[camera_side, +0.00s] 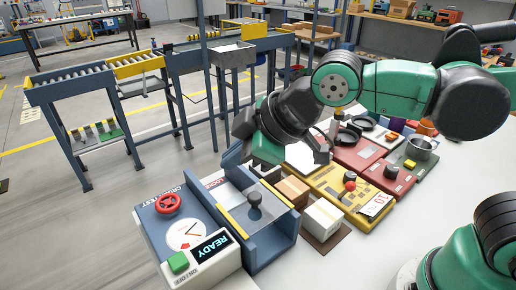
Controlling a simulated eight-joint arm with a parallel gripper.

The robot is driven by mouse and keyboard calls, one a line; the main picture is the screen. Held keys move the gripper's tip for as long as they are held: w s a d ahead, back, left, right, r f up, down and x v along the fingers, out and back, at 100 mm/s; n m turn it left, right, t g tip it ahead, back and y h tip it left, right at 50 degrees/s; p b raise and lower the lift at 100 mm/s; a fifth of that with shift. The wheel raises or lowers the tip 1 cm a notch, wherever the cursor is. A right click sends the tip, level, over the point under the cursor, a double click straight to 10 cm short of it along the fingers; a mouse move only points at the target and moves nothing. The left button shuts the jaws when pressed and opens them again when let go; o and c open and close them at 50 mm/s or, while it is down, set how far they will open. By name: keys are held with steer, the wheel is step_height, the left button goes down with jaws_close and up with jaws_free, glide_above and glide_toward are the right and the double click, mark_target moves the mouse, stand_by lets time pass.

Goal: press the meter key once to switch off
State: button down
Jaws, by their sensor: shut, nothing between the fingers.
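The meter (170,225) is a blue and white box at the table's front left. It has a red handwheel, a white dial with a red needle, and a lit display (211,249) reading READY. Its green key (179,262), beside the ON/OFF lettering, is on the front left corner and in plain view. My gripper (322,154) is shut and empty. It hangs well to the upper right of the key, near the white sheet and the yellow panel, clear of the meter.
A yellow panel (352,197) with a red-topped lever and red panels (383,178) fill the table's right. Conveyors stand behind.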

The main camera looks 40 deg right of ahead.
mark_target(184, 260)
steer(key=s+a+r+n+y, duration=0.1)
steer(key=s+a+n+y, duration=0.1)
steer(key=a+n, duration=0.4)
steer(key=a, duration=0.4)
steer(key=shift+s+a+r+n+g+y, duration=0.3)
steer(key=shift+a+r+g, duration=0.05)
steer(key=shift+a+g, duration=0.05)
steer(key=shift+f, duration=0.1)
steer(key=shift+f, duration=4.35)
steer(key=shift+f, duration=0.4)
steer(key=shift+f, duration=0.45)
steer(key=shift+r, duration=0.9)
